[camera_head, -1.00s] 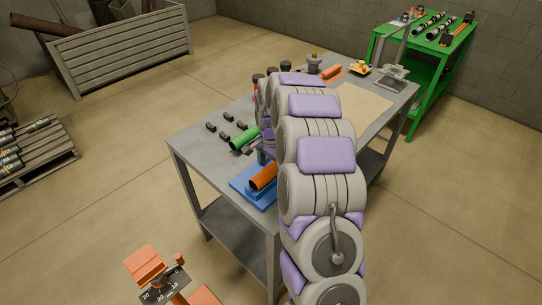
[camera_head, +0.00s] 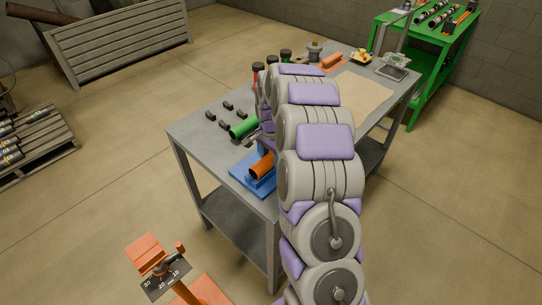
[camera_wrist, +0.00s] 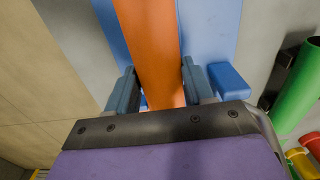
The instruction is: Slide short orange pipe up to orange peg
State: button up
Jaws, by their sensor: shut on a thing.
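The short orange pipe (camera_head: 262,167) lies along a blue fixture (camera_head: 241,176) at the near edge of the grey workbench. In the wrist view the orange pipe (camera_wrist: 150,40) runs up the picture between my two fingers, with the blue fixture (camera_wrist: 208,30) beneath it. My gripper (camera_wrist: 158,68) is shut on the pipe, one finger on each side. In the head view my arm hides the gripper and part of the fixture. I cannot make out the orange peg on the fixture in either current view.
A green pipe (camera_head: 243,128) and small black blocks (camera_head: 226,105) lie beside the fixture on the workbench (camera_head: 190,130). An orange dial stand (camera_head: 165,275) stands on the floor in front. A green table (camera_head: 430,60) stands at the back right.

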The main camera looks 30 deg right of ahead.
aim_at(271, 154)
jog(key=c, duration=0.6)
jog(key=o, duration=1.5)
jog(key=shift+c, duration=0.2)
notch_tip(271, 154, up, 17)
jog(key=p, duration=0.3)
jog(key=shift+r, duration=0.15)
jog(key=shift+w, duration=0.1)
